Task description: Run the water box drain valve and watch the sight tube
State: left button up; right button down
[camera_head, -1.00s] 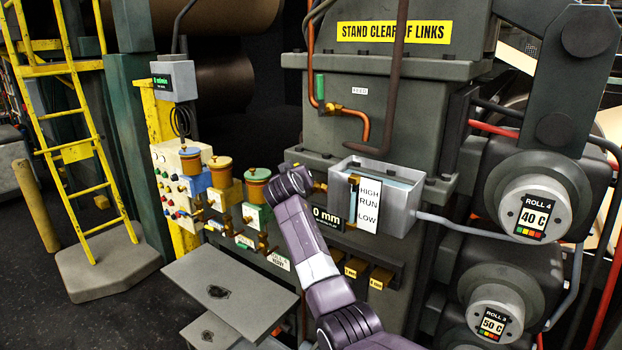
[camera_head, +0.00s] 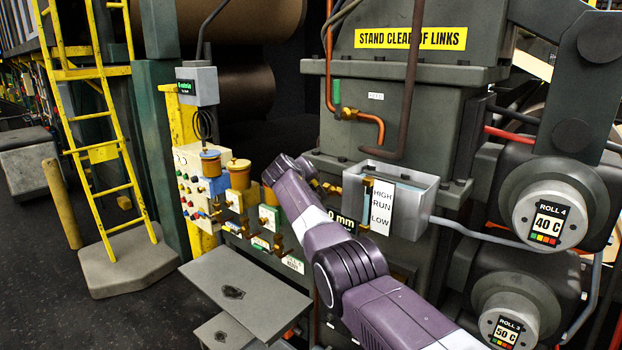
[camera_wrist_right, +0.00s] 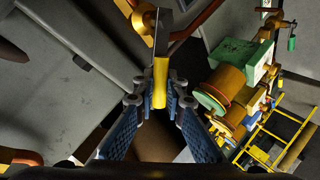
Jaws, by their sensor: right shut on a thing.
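The grey water box (camera_head: 411,215) is fixed to the machine, with a HIGH, RUN, LOW card (camera_head: 381,207) on its front. Brass fittings (camera_head: 366,190) of the sight tube stand left of the card; I cannot make out a level. A display (camera_head: 345,222) below reads 0 mm, partly covered by my right arm. In the right wrist view, the valve's yellow handle grip (camera_wrist_right: 160,82) on a grey lever (camera_wrist_right: 163,35) lies between the fingers of my right gripper (camera_wrist_right: 159,93), which is shut on it. In the head view that gripper is hidden behind my purple wrist. My left gripper is not in view.
Several lubricator cups (camera_head: 238,175) stand left of my wrist, with a button panel (camera_head: 190,185) beyond. A grey step platform (camera_head: 245,285) is below. Rolls marked ROLL 4 (camera_head: 548,222) and ROLL 3 are at right. A yellow ladder (camera_head: 100,150) stands at left.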

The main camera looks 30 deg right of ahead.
dwell(0.5)
jog(key=c, duration=2)
grip_release()
jog(key=shift+w, duration=0.1)
jog(key=shift+o, duration=0.2)
jog(key=v, duration=1.2)
jog(key=shift+f, duration=0.1)
dwell(3.5)
